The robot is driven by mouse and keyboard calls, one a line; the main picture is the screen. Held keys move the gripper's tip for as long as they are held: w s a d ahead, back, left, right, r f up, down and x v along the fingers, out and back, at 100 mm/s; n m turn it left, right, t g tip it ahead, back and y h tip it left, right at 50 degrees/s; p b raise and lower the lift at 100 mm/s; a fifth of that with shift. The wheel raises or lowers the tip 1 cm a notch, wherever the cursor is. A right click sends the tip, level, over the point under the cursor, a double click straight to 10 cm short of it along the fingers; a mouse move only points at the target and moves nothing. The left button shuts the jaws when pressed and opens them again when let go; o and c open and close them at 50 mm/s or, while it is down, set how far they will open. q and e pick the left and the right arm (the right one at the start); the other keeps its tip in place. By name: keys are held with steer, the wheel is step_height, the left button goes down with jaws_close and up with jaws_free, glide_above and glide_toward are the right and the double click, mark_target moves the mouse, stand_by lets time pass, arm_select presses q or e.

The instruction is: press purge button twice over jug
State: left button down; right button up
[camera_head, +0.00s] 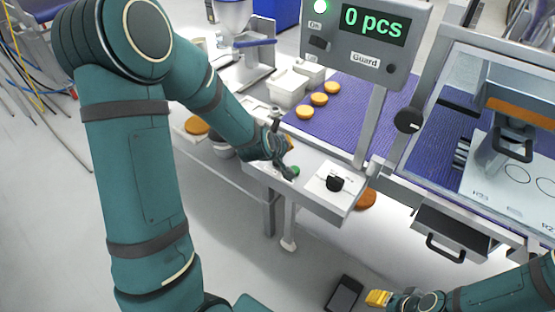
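A green button (295,171) sits on the white control panel (312,166) at the front of the machine. My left gripper (287,172) is over that panel, with its fingertips close together beside the green button. I cannot tell whether they touch it. A black knob (334,184) is to the right on the same panel. A grey rounded vessel (222,151) is partly hidden below my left forearm; I cannot tell whether it is the jug. My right gripper (382,298) is low at the right, with a yellow-orange piece at its tip; its fingers are not clear.
A display (372,24) reads "0 pcs" beside a lit green lamp. Several orange rounds (319,99) lie on the purple belt (355,110). White tubs (288,88) stand behind my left gripper. A guarded station (500,140) is at the right. A dark box (344,293) is below.

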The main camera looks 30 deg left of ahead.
stand_by(0.5)
arm_select(q)
steer(key=shift+f+b, duration=0.45)
steer(key=shift+b, duration=0.1)
steer(key=shift+f+b, duration=0.55)
steer(key=shift+b, duration=0.05)
stand_by(0.7)
steer(key=shift+r, duration=0.1)
steer(key=shift+r+p, duration=0.75)
steer(key=shift+r, duration=0.15)
step_height(320, 180, up, 5)
steer(key=p, duration=0.4)
steer(key=shift+r, duration=0.1)
stand_by(0.3)
